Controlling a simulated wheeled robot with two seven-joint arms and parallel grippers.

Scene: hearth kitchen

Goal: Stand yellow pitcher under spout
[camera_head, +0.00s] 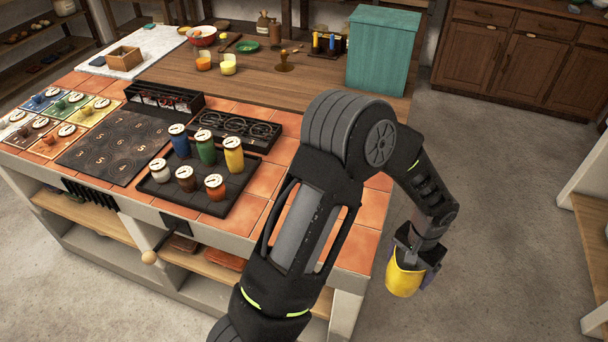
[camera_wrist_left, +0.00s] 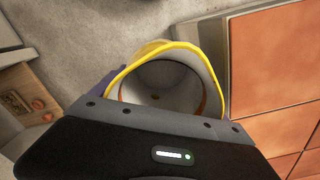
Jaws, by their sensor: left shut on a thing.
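The yellow pitcher (camera_head: 403,280) is held by my left gripper (camera_head: 415,262) low at the right of the head view, out over the grey floor beside the tiled counter. In the left wrist view I look down into the pitcher (camera_wrist_left: 155,78): a yellow rim, a pale grey inside and a small dark spot at the bottom. My left gripper is shut on it, and the wrist housing hides its near side. I cannot make out a spout in either view. My right gripper is not in view.
The orange-tiled counter (camera_head: 355,234) lies left of the pitcher. A wooden shelf (camera_head: 590,222) stands at the right edge. The floor between is clear.

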